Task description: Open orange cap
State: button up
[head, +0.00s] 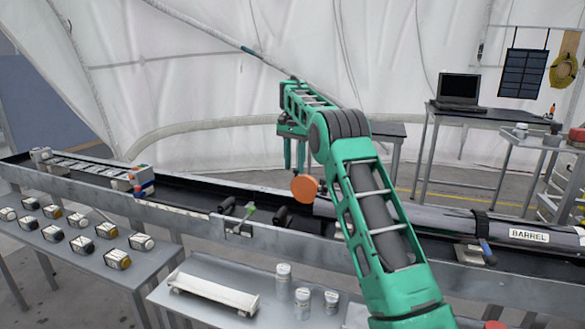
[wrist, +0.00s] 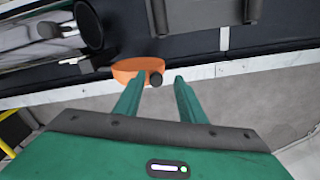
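The orange cap (head: 305,188) is a round disc beside the left end of the grey barrel (head: 400,222). In the wrist view the cap (wrist: 140,70) stands out to the side of the barrel's dark, open-looking mouth (wrist: 88,24), with a small bracket between them. A short dark knob (wrist: 156,80) sticks out of the cap. My gripper (wrist: 160,77) is open, its two green fingers apart and empty. The left fingertip overlaps the cap in the picture; the knob shows between the fingertips. I cannot tell whether they touch. In the head view my gripper (head: 294,166) points down just above the cap.
The barrel lies in a long metal-edged trough (head: 190,205). A lower table (head: 60,255) holds several small jars, and another holds a white tray (head: 214,292) and white containers (head: 302,300). A laptop (head: 459,88) stands on a desk at back right.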

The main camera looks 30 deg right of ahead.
jog(key=shift+d, duration=0.15)
jog(key=shift+w+r, duration=0.2)
jog(key=shift+r, duration=1.75)
jog(key=s+a+r, duration=0.4)
jog(key=a+r, duration=0.3)
jog(key=a, duration=0.4)
jog(key=shift+a, duration=0.1)
